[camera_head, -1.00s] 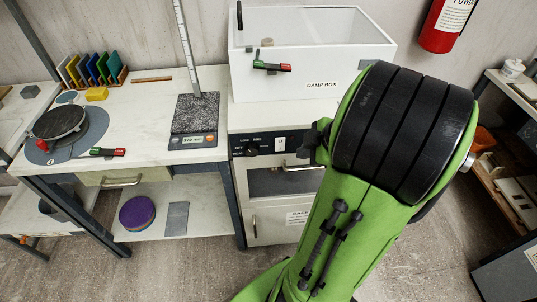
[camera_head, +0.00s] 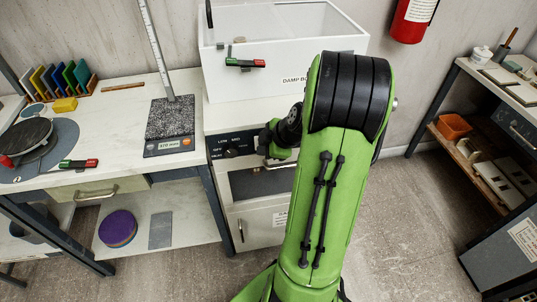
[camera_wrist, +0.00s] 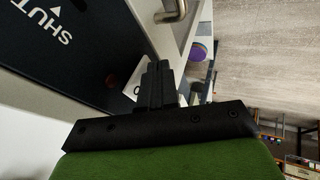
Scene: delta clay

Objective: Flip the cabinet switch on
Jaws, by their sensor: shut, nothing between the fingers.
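The white cabinet (camera_head: 255,222) stands under the damp box, with a dark control panel (camera_head: 220,145) and a round dial (camera_head: 232,153) near its top. The right part of the panel is hidden by my arm in the head view, and the switch cannot be made out there. My gripper (camera_wrist: 157,66) is shut and empty in the wrist view, close to the cabinet front. A small white plate (camera_wrist: 136,82) shows just left of the fingers, partly covered by them. I cannot tell whether it is the switch or whether the fingers touch it.
A dark surface marked SHUT (camera_wrist: 60,35) and a metal handle (camera_wrist: 171,12) are near the fingers. The damp box (camera_head: 250,75) sits above the cabinet. A worktable (camera_head: 110,135) stands left, shelves (camera_head: 465,150) right. The floor between is clear.

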